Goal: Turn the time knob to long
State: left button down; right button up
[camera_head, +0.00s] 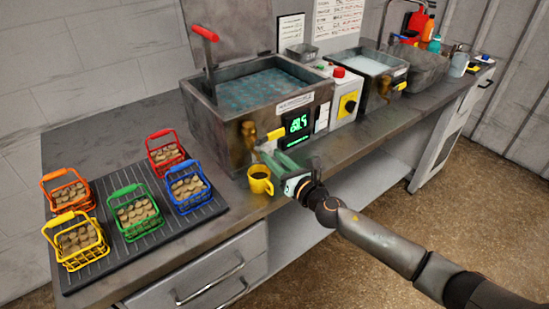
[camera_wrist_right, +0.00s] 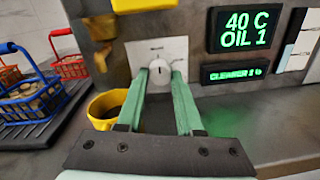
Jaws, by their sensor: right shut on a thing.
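In the right wrist view a pale round knob (camera_wrist_right: 160,68) sits on a white plate (camera_wrist_right: 158,50) on the front of the metal tank, below a yellow part. The plate's lettering is too small to read, and the knob's pointer direction is unclear. My right gripper (camera_wrist_right: 161,70) has its green fingertips on either side of the knob and is shut on it. In the head view my right gripper (camera_head: 266,150) reaches the lower front of the oil-filled tank (camera_head: 262,112), and its fingers hide the knob. My left gripper is not in view.
A yellow cup (camera_head: 260,186) of dark liquid stands at the counter edge, close to my right fingers. A brass tap (camera_head: 275,134) and green display (camera_head: 297,123) are just above. Several coloured baskets stand on a dark ribbed mat (camera_head: 80,278) at left.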

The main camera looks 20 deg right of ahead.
jog(key=shift+m, duration=0.3)
grip_shut()
jog(key=m, duration=0.2)
jog(key=shift+m+p, duration=0.4)
jog(key=m+p, duration=0.1)
jog(key=m, duration=0.2)
jog(key=shift+m, duration=0.4)
jog(key=m+p, duration=0.1)
jog(key=m, duration=0.2)
jog(key=shift+r, duration=0.1)
jog(key=shift+m+g+y+p, duration=0.3)
jog(key=shift+m+p, duration=0.1)
jog(key=shift+m, duration=1.3)
jog(key=o, duration=1)
grip_release()
jog(key=shift+s, duration=0.1)
